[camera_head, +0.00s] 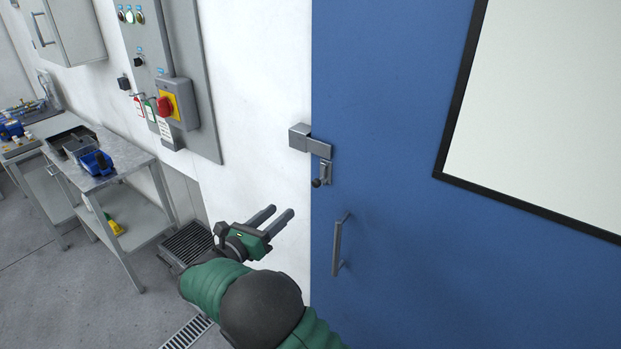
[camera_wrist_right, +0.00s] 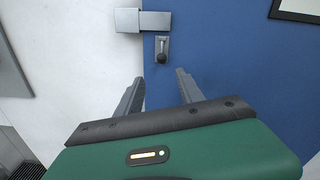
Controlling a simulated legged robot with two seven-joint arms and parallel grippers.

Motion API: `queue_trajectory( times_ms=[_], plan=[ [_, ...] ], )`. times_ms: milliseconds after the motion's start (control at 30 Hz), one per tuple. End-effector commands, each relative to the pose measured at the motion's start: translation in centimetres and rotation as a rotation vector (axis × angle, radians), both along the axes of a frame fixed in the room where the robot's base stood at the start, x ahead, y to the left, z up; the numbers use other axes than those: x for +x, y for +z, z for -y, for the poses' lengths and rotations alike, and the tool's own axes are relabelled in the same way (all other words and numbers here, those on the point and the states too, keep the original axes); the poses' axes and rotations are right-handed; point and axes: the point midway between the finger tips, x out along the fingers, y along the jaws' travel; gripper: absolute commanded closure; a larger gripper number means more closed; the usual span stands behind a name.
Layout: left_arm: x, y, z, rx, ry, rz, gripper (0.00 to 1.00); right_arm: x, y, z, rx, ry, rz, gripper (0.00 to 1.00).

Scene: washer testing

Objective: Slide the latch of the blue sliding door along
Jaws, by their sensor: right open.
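The blue sliding door (camera_head: 400,130) fills the right of the head view, with its left edge against the white wall. The grey latch (camera_head: 319,147) sits near that edge, its left block (camera_head: 299,137) on the wall side. A dark knob (camera_head: 317,183) hangs below it on a small plate. The latch (camera_wrist_right: 154,21) and knob (camera_wrist_right: 161,58) also show in the right wrist view, ahead of the fingers. A vertical door handle (camera_head: 338,246) is lower on the door. My right gripper (camera_head: 277,214) is open and empty, below and left of the latch, touching nothing visible. My left gripper is out of view.
A grey control panel (camera_head: 190,60) with a red emergency switch (camera_head: 167,106) is on the wall to the left. Metal tables (camera_head: 120,178) with tools stand at the far left. A white board (camera_head: 545,100) with a black frame is on the door.

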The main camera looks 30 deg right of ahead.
Motion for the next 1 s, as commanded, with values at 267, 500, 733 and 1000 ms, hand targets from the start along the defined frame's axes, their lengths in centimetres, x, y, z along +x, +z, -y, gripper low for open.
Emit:
queue_trajectory(
  times_ms=[267, 500, 733, 1000],
  plan=[
    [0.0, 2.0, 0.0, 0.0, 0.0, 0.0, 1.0, 2.6, 0.2, 6.9, 0.005, -0.009, -0.002, 0.55],
    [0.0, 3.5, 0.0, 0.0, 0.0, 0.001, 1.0, 4.7, 0.2, 12.1, 0.006, -0.007, 0.0, 0.55],
    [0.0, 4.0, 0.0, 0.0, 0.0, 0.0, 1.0, 5.8, -0.1, 14.2, 0.007, -0.004, -0.001, 0.55],
    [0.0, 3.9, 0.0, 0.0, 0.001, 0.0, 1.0, 5.8, -0.1, 14.3, 0.007, -0.004, -0.001, 0.59]
  ],
)
